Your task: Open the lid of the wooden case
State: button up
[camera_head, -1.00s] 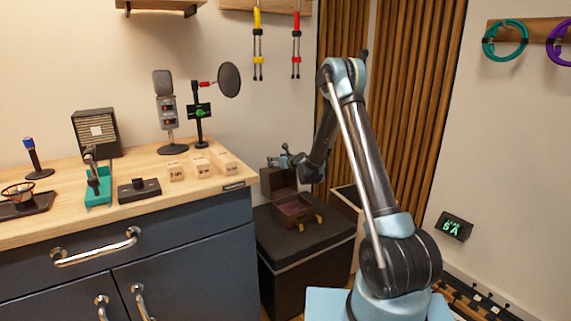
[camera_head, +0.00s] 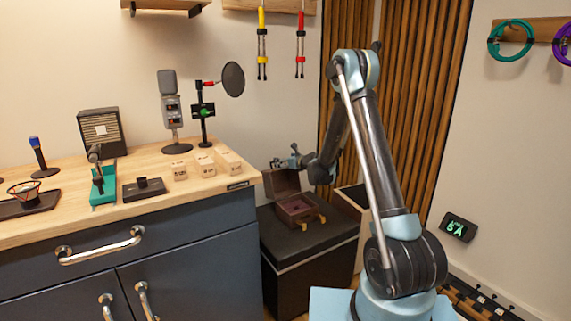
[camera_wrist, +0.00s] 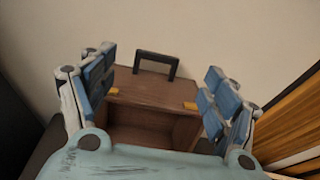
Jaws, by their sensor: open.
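The wooden case (camera_head: 299,212) is small and brown and sits on a dark chest. Its lid (camera_head: 281,181) stands raised at the back, and the red-brown inside shows. In the wrist view the lid (camera_wrist: 150,86) shows with a dark handle at its top edge and yellow latches at its sides. My gripper (camera_head: 290,161) is above and behind the raised lid in the head view. In the wrist view my gripper (camera_wrist: 158,90) is open, with its blue-padded fingers spread to the left and right of the lid and nothing held between them.
The dark chest (camera_head: 300,245) under the case has free room on its top. A wooden workbench (camera_head: 105,218) to the left holds a microphone (camera_head: 170,110), small wooden blocks (camera_head: 205,165) and other gear. A wooden slatted panel (camera_head: 425,110) stands behind my arm.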

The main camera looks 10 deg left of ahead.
jog(key=shift+s, duration=0.1)
jog(key=v, duration=1.1)
jog(key=shift+s+d, duration=0.25)
jog(key=shift+s, duration=0.1)
